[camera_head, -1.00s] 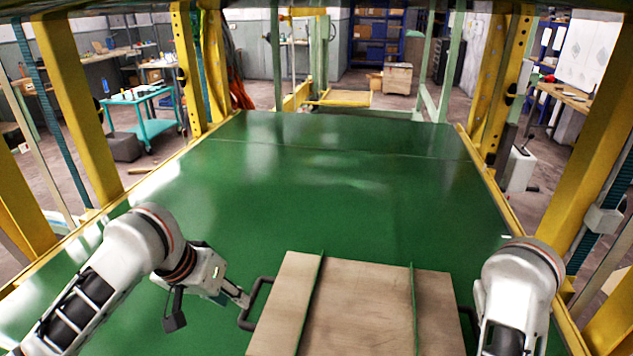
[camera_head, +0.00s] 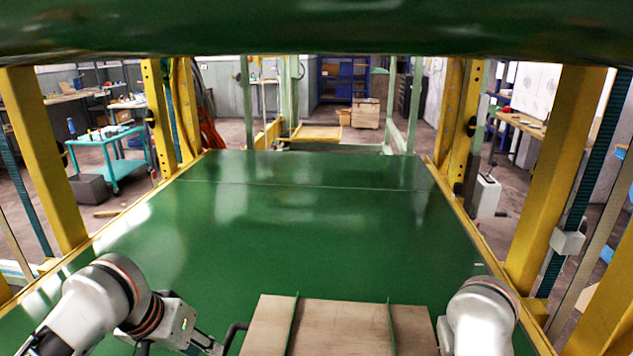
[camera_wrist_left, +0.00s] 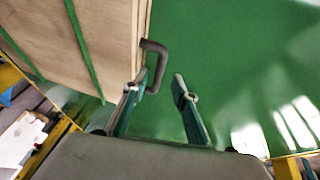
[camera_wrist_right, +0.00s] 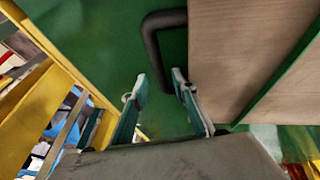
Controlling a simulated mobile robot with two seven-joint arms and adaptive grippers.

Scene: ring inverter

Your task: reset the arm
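A light wooden crate or board (camera_head: 342,328) with green straps lies on the green table (camera_head: 300,235) at the bottom of the head view. It has a dark bent handle on each side. The left handle (camera_wrist_left: 160,62) is just ahead of my left gripper (camera_wrist_left: 158,92), close to one fingertip. That gripper is open, its fingers apart with green surface between them. The right handle (camera_wrist_right: 152,42) is just ahead of my right gripper (camera_wrist_right: 160,88), which is also open. Whether any finger touches a handle is unclear. The head view does not show my right gripper.
Yellow posts (camera_head: 548,180) flank the table on both sides. A green beam (camera_head: 320,28) crosses overhead. The table beyond the board is clear. A teal cart (camera_head: 108,150) stands on the floor at the left, and a wooden box (camera_head: 366,113) at the back.

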